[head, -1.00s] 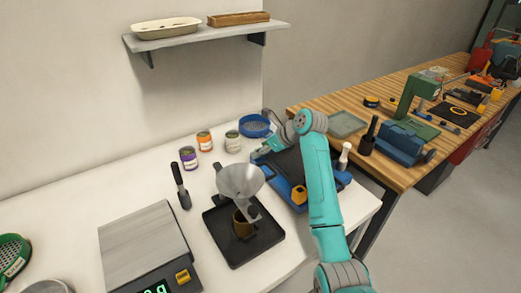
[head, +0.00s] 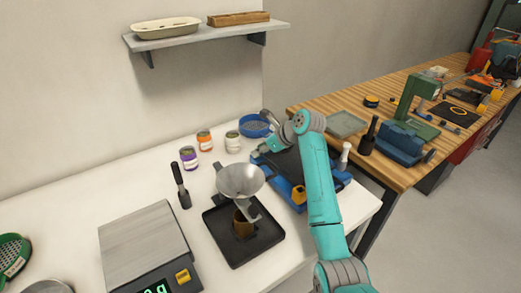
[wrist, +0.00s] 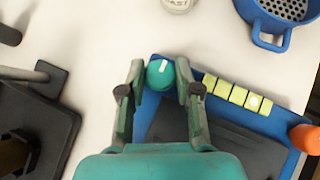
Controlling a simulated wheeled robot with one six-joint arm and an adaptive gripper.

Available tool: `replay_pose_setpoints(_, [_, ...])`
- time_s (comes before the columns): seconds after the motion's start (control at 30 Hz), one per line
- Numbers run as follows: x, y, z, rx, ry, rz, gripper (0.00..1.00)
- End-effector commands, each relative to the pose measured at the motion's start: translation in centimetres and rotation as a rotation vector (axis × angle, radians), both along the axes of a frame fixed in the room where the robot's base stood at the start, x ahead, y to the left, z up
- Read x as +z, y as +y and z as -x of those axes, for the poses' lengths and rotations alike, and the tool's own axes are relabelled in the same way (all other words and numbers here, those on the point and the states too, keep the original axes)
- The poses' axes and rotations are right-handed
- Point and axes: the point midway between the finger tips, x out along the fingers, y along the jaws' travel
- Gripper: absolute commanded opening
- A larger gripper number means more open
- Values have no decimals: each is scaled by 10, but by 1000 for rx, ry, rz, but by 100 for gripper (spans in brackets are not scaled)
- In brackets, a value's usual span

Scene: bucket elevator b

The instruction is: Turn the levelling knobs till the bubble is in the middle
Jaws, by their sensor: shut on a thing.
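The blue levelling base (head: 300,206) with a dark top stands at the right end of the white table; my arm covers part of it. In the wrist view a teal knob (wrist: 160,73) with a white mark pointing nearly straight up sits at the base's corner. My gripper (wrist: 160,78) is shut on this knob, one finger on each side. The yellow-green segmented level vial (wrist: 222,89) runs along the blue edge right of the knob. Its pale bubble (wrist: 254,102) lies towards the right end, off the middle. An orange knob (wrist: 305,138) is at the far right.
A blue sieve (wrist: 275,22) stands close behind the base. A metal funnel (head: 240,181) over a black tray (head: 266,236) stands to the left. Small jars (head: 233,142) are near the wall. A wooden bench (head: 355,165) lies to the right.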

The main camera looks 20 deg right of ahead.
Motion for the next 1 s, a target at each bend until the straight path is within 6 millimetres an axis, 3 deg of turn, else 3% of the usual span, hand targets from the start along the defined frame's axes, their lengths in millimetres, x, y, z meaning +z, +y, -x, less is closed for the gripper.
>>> replay_pose_setpoints(1.0, [1,-3,-6,734,1,-1,0])
